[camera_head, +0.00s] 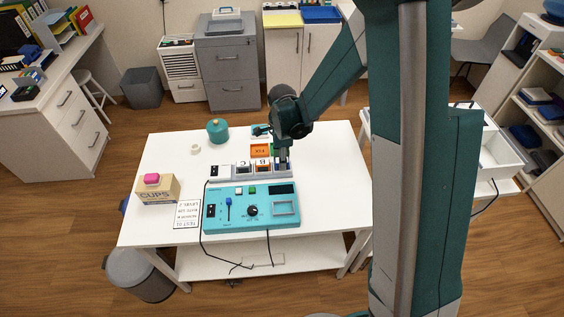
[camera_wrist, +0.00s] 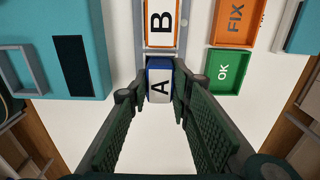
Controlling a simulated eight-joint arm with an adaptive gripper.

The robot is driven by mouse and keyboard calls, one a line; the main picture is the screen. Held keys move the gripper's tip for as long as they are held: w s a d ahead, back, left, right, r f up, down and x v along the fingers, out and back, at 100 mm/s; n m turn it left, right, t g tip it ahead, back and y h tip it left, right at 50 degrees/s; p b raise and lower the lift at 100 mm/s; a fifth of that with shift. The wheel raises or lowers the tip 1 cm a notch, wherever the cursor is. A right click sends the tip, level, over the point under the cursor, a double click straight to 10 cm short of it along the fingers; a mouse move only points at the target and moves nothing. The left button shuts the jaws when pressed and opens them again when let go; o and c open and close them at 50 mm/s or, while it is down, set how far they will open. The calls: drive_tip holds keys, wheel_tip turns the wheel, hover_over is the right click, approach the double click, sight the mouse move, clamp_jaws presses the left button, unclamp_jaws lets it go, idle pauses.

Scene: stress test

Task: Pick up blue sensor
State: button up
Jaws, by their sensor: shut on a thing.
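The blue sensor (camera_wrist: 160,85) is a small white-topped block with blue sides and a black letter A. In the wrist view it sits between the fingertips of my gripper (camera_wrist: 159,92), which is shut on it. In the head view my gripper (camera_head: 283,157) points down at the right end of the grey rack (camera_head: 220,181) and mostly hides the blue sensor. An orange-edged block marked B (camera_wrist: 161,22) is beside it in the rack; it also shows in the head view (camera_head: 262,167). I cannot tell whether the blue sensor is clear of the rack.
A teal test panel (camera_head: 226,217) with cables lies in front of the rack. An orange FIX tray (camera_head: 261,150) and green OK tray (camera_wrist: 224,71) are close by. A teal pot (camera_head: 217,131), white ring (camera_head: 195,149) and CUPS box (camera_head: 158,191) stand left. The table's left back is clear.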

drive_tip(key=shift+r+p, duration=0.55)
drive_tip(key=shift+r, duration=4.3)
